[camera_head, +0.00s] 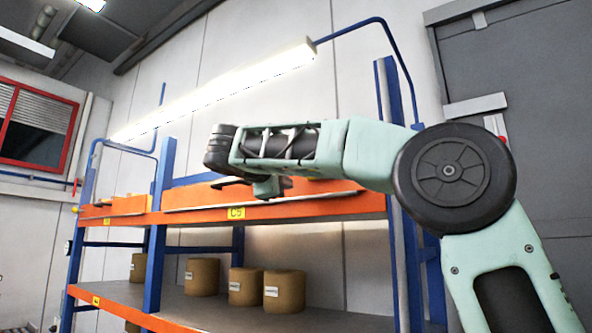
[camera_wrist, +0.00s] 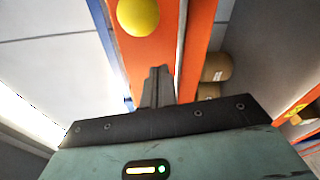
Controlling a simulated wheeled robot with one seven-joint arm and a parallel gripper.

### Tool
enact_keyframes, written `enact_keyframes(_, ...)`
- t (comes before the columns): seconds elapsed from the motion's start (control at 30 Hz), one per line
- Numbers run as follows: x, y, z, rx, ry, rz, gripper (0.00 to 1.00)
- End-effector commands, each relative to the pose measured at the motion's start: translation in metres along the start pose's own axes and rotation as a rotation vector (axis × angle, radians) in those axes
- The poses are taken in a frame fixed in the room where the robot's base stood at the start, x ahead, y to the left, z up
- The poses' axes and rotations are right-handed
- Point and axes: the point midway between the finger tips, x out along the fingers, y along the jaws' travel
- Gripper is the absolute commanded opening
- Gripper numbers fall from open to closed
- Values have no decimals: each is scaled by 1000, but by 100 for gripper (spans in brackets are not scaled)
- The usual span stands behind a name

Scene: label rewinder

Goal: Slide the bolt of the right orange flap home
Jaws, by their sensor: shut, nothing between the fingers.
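The right orange flap (camera_head: 330,188) is a long orange panel along the upper shelf of the rack, partly hidden by my arm. In the wrist view an orange surface (camera_wrist: 150,45) fills the upper middle, with a round yellow knob (camera_wrist: 138,15) at the top edge. The bolt's rod cannot be made out, and no knob shows on this flap in the head view. My gripper (camera_wrist: 158,72) is shut and empty, its fingertips below and slightly right of the knob, apart from it in the picture. In the head view my gripper (camera_head: 222,183) is at the flap's front.
A left orange flap (camera_head: 115,206) lies beyond a blue post (camera_head: 160,220). An orange beam (camera_head: 300,209) with a yellow C5 label runs below the right flap. Several brown rolls (camera_head: 247,287) stand on the lower shelf. A bright lamp (camera_head: 220,97) hangs above the rack.

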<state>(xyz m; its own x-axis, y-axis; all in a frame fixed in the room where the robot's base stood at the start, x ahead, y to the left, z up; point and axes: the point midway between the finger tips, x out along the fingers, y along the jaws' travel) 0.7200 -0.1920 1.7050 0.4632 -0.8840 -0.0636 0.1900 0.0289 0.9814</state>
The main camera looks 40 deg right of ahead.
Motion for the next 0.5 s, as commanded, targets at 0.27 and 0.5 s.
enact_keyframes(0.27,-13,2,32,0,-1,1,0)
enact_keyframes(0.5,-15,0,38,1,0,1,0)
